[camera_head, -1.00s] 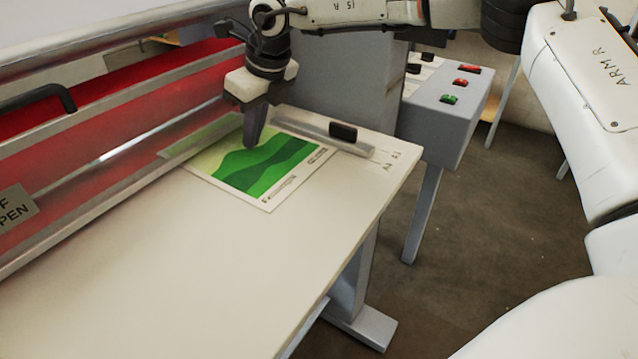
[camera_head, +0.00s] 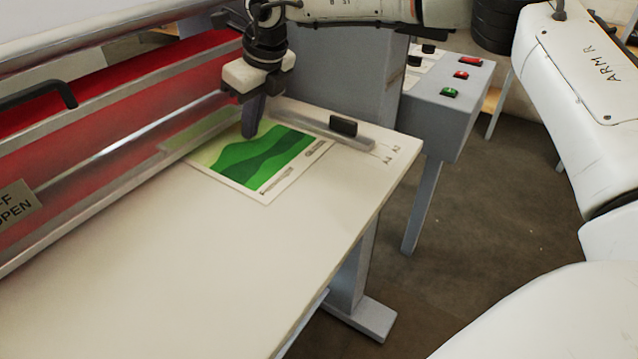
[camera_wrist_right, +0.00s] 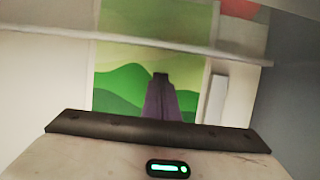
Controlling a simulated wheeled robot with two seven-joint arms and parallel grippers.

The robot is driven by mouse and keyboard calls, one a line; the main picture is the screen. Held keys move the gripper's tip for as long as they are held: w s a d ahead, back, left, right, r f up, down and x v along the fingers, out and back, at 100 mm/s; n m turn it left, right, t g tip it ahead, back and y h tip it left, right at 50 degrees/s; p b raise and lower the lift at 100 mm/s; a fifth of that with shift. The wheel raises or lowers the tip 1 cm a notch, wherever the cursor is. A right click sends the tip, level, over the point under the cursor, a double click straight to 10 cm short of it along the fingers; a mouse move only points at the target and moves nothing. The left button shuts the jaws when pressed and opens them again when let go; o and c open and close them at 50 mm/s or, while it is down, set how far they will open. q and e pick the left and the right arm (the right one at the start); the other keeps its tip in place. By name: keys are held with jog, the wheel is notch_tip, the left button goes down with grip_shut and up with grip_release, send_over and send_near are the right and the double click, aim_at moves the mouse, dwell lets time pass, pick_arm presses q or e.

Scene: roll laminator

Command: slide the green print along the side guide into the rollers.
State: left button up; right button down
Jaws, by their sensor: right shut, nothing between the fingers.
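The green print (camera_head: 258,168) lies flat on the feed table, with its far part under the clear red cover. It also shows in the right wrist view (camera_wrist_right: 118,92), passing beneath a pale bar. The side guide (camera_head: 305,127), a metal strip with a black knob, runs along the print's right edge; I cannot tell whether they touch. My right gripper (camera_head: 251,133) is shut and empty, fingertips pointing down at the print near the cover; its dark fingers appear over the print in the wrist view (camera_wrist_right: 160,98). The rollers are not clearly visible. My left gripper is out of view.
The feed table (camera_head: 190,270) is bare in front and left of the print. The red cover (camera_head: 110,105) has a black handle and a sign at left. A grey control box (camera_head: 445,100) with red and green buttons stands at right, beyond the table.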

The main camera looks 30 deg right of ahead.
jog(key=shift+r+p, duration=0.4)
jog(key=shift+r, duration=0.45)
notch_tip(320, 180, up, 3)
jog(key=shift+r+p, duration=0.1)
jog(key=shift+p, duration=1.15)
jog(key=shift+r+b, duration=0.2)
jog(key=shift+b, duration=0.1)
jog(key=shift+r, duration=0.7)
